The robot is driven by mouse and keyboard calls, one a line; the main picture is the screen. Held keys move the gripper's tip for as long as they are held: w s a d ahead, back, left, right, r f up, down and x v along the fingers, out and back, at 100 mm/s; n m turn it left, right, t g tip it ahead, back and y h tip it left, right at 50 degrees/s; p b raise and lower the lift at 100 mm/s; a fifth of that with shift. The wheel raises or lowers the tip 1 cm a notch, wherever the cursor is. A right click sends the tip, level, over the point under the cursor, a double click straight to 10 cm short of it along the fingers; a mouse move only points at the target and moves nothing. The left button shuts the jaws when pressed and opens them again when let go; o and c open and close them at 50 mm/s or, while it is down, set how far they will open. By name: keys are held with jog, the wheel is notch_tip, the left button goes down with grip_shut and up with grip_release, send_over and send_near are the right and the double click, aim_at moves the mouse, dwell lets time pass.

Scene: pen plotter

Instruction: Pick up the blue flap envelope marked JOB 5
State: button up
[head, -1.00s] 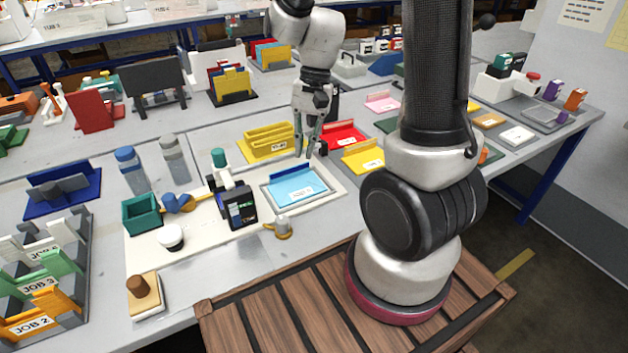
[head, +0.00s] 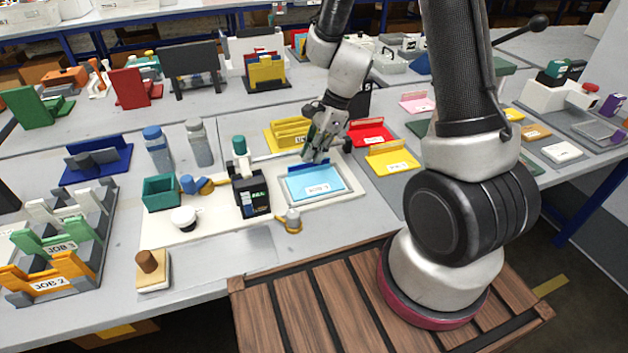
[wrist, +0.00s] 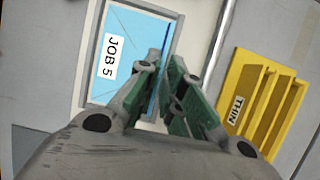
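The light blue envelope (head: 316,180) with a white JOB 5 label lies flat in a shallow grey-rimmed tray, its dark blue flap standing along the back edge. In the wrist view the envelope (wrist: 132,58) is at upper left, with the flap (wrist: 166,38) along its right side. My gripper (head: 314,158) is low at the flap, tilted. In the wrist view its green-padded fingers (wrist: 164,66) stand on either side of the flap line with a narrow gap between them. Whether they touch the flap is hidden.
A yellow slotted holder (wrist: 262,105) stands close beside my fingers. Red (head: 368,132) and yellow (head: 392,158) flap envelopes lie to the right. A black stamp (head: 250,190) stands left of the tray, and a small brass-based knob (head: 292,220) in front.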

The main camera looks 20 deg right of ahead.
aim_at(304, 174)
jog(key=x, duration=0.3)
jog(key=shift+f, duration=0.3)
jog(key=shift+c, duration=0.4)
grip_shut()
jog(key=shift+r, duration=0.1)
